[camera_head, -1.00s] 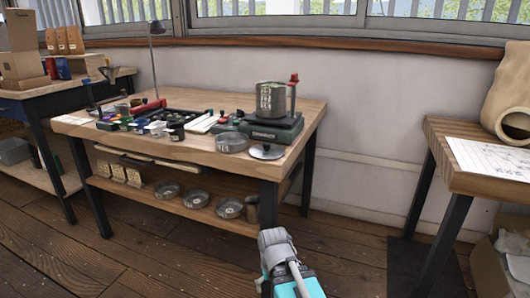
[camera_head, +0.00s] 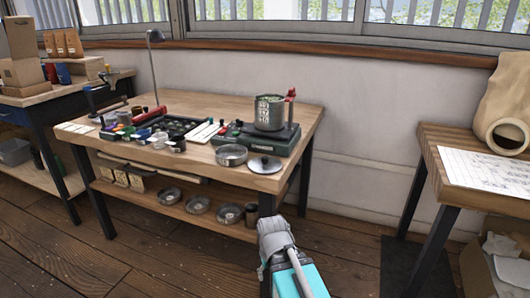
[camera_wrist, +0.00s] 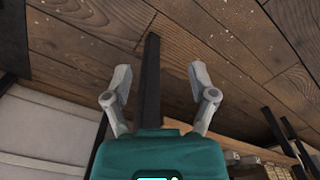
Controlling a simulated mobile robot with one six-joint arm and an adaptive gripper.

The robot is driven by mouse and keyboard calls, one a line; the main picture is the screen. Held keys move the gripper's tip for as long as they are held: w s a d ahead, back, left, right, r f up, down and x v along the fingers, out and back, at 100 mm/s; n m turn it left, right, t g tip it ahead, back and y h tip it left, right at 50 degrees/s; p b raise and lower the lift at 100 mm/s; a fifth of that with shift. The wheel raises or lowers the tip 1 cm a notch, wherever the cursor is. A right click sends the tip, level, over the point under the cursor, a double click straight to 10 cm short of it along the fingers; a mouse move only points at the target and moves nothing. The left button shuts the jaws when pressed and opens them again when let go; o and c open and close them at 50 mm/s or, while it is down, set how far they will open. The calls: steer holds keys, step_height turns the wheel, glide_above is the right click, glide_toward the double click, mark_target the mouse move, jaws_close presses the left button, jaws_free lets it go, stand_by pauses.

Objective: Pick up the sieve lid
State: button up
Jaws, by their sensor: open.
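The sieve lid (camera_head: 264,165) is a flat round metal disc with a small dark knob. It lies on the wooden table top near the front right corner, next to a round metal sieve (camera_head: 231,155). My arm shows at the bottom of the head view, below and in front of the table; its gripper fingers cannot be made out there. In the wrist view my gripper (camera_wrist: 158,88) is open and empty, its two grey fingers spread, with a dark table leg and the wooden floor beyond. The lid is not in the wrist view.
Trays and small tools cover the left of the table (camera_head: 200,165). Several metal pans lie on its lower shelf (camera_head: 150,203).

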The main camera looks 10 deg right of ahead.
step_height(320, 180, up, 5)
steer(key=p, duration=0.3)
steer(key=shift+f, duration=0.2)
